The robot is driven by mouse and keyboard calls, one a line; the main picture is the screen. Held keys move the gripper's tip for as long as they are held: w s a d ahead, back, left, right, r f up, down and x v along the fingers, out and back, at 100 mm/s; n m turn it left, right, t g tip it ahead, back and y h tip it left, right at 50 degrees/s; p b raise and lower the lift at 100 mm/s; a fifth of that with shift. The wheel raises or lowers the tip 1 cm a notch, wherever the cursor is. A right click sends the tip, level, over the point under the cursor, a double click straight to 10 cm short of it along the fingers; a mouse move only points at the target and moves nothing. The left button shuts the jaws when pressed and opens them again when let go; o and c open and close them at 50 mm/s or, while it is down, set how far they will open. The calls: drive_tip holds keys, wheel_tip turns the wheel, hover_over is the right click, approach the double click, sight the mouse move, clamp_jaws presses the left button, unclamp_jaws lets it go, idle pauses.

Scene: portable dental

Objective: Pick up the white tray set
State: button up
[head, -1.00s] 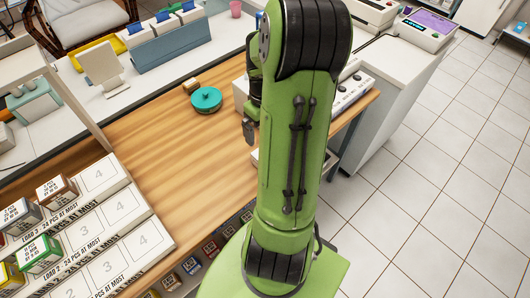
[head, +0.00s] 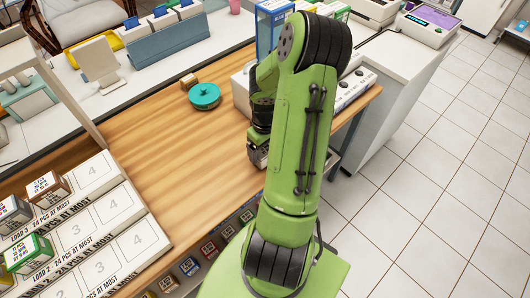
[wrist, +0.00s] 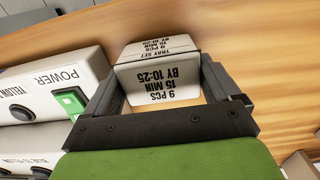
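The white tray set (wrist: 157,74) is a small white box with black print reading "TRAY SET", "9 PCS" and "15 MIN BY 10:25". In the wrist view it sits on the wood between the fingertips of my gripper (wrist: 163,75). The fingers are wide apart, one on each side of the box, and I see no clear grip on it. Wood shows between the box and the gripper's base. In the head view my gripper (head: 258,152) is low over the wooden counter, and the arm hides the tray set.
A white device (wrist: 50,95) with a POWER label and a green switch stands close to the left finger. A labelled rack (head: 100,230) stands at left. The counter's middle is clear.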

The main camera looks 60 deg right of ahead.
sight(265, 148)
drive_tip(key=c, duration=0.6)
drive_tip(key=shift+o, duration=0.2)
wheel_tip(265, 148, up, 10)
drive_tip(key=p, duration=0.2)
drive_tip(key=shift+r+p, duration=0.1)
drive_tip(key=shift+p, duration=0.25)
